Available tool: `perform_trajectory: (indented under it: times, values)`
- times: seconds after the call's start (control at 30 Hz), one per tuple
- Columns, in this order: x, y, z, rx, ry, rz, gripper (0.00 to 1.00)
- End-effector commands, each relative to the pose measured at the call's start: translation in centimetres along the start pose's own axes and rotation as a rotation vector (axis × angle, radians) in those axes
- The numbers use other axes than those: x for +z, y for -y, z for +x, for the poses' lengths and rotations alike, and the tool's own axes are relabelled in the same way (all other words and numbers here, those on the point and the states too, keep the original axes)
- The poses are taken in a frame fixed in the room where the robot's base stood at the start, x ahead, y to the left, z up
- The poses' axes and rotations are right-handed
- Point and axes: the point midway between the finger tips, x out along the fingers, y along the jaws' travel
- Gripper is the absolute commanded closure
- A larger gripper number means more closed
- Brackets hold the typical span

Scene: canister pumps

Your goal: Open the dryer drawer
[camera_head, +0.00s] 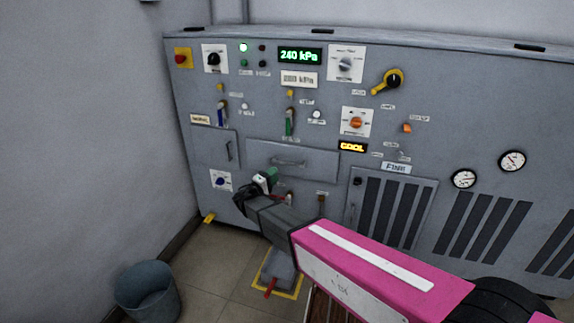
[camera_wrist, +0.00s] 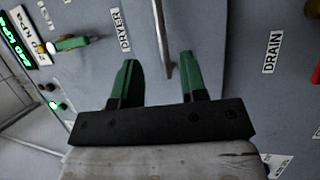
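The dryer drawer (camera_head: 318,165) is a grey front in the middle of the cabinet face, and it looks flush with the panel. Its bar handle (camera_head: 289,162) runs across the front. In the wrist view the handle (camera_wrist: 161,35) shows as a thin metal bar near the gap between my fingertips, nearer the right finger. My gripper (camera_head: 266,178) is in front of the lower left part of the drawer, with green fingertips. In the wrist view my gripper (camera_wrist: 158,62) has its fingers wide apart with nothing clamped. Whether the handle is inside the finger gap in depth, I cannot tell.
A small door (camera_head: 212,150) with a handle is left of the drawer. A vented door (camera_head: 393,215) is at right. A bucket (camera_head: 147,291) and a yellow-edged floor pedal (camera_head: 279,272) stand below.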

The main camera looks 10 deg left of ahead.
Motion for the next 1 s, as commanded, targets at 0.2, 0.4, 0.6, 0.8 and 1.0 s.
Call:
perform_trajectory:
  times: [0.2,0.4,0.6,0.8,1.0]
  values:
    - [0.1,0.1,4.0,-0.001,0.005,0.0,0.61]
    - [0.1,0.1,7.3,-0.001,0.004,-0.001,0.61]
    - [0.1,0.1,9.1,-0.002,0.003,-0.001,0.61]
    - [0.1,0.0,9.5,-0.002,0.003,-0.001,0.61]
    - [0.1,0.1,9.5,-0.002,0.002,-0.001,0.71]
